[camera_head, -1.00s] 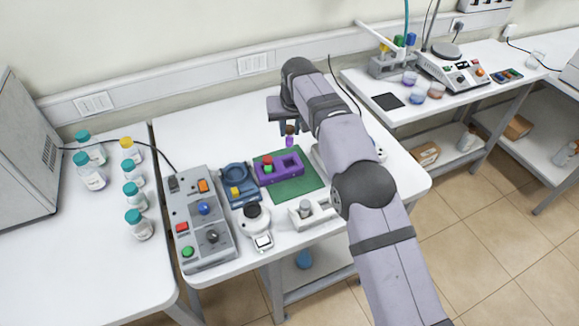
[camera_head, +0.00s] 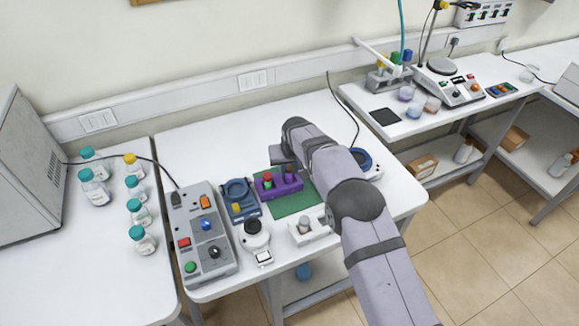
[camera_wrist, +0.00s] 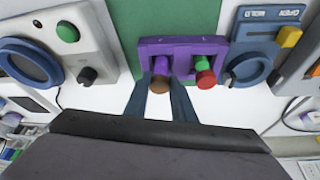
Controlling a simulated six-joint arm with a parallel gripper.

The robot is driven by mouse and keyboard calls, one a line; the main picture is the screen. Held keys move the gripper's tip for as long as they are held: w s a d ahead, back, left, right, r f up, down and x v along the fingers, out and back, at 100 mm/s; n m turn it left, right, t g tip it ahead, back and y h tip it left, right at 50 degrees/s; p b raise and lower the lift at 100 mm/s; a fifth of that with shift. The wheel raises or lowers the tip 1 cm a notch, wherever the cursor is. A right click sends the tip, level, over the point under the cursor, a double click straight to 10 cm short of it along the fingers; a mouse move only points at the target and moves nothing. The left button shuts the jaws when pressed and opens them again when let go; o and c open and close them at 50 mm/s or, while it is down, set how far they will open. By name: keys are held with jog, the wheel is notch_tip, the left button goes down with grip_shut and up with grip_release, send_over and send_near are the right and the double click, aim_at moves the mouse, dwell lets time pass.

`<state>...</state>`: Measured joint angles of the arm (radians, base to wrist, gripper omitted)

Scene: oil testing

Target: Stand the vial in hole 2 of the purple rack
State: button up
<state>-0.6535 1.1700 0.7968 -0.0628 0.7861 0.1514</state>
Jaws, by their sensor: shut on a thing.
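The purple rack (camera_head: 264,191) stands on the green mat; it also shows in the wrist view (camera_wrist: 215,44). My gripper (camera_wrist: 166,96) is shut on the brown-capped vial (camera_wrist: 160,84), with a finger on each side of it. The vial's purple lower part meets the rack at the hole beside the other tube; how deep it sits is hidden. In the head view the vial's brown cap (camera_head: 289,174) shows just above the rack's right part, under my gripper (camera_head: 289,165).
A red and green tube (camera_wrist: 204,74) stands in the rack's other hole. The green mat (camera_head: 290,205) is clear in front of the rack. A blue holder (camera_head: 240,200) is close on the left, and a white device (camera_head: 306,230) stands in front.

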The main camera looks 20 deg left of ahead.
jog(key=shift+f, duration=0.35)
jog(key=shift+f, duration=0.2)
jog(key=o, duration=1.1)
jog(key=shift+c, duration=0.2)
jog(key=shift+r, duration=0.1)
jog(key=shift+s+r, duration=0.1)
jog(key=shift+r, duration=0.35)
jog(key=b+v, duration=0.4)
jog(key=v, duration=0.7)
jog(key=shift+d+b, duration=0.15)
jog(key=shift+b, duration=0.15)
jog(key=shift+s+r, duration=0.1)
jog(key=shift+r, duration=0.05)
